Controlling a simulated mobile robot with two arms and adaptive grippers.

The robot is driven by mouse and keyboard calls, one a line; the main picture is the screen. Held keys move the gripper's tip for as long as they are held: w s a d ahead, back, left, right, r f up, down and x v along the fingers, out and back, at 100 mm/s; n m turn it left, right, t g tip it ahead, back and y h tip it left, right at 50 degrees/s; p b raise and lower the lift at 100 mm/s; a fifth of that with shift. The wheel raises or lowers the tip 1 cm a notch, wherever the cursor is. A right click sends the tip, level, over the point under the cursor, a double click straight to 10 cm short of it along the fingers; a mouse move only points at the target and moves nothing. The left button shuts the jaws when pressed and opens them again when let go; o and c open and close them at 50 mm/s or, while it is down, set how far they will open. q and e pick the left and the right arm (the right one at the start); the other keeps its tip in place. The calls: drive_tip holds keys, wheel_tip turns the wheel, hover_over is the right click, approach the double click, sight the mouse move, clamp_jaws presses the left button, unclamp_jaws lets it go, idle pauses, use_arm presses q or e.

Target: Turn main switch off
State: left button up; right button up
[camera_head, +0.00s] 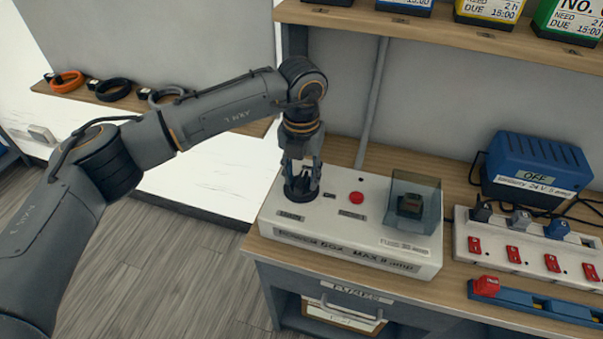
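The white power box (345,251) stands on the wooden bench. A black round switch (298,193) sits at its left end, partly hidden by my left gripper (302,186). The gripper points down, with its fingers on either side of the switch's dark middle. I cannot tell whether they touch or grip it. A small label reading "ON" (330,196) is just right of the switch. The switch's own label (290,216) in front of it is too small to read. My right gripper is not in view.
A red button (356,198) and a clear-covered fuse holder (414,203) are on the same box. A blue power supply labelled "OFF" (537,165), a white power strip (540,250) and a blue rail (545,305) lie to the right. A shelf (430,30) overhangs the back.

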sight(302, 179)
use_arm(q)
wheel_tip(302, 179, up, 12)
idle(0.6)
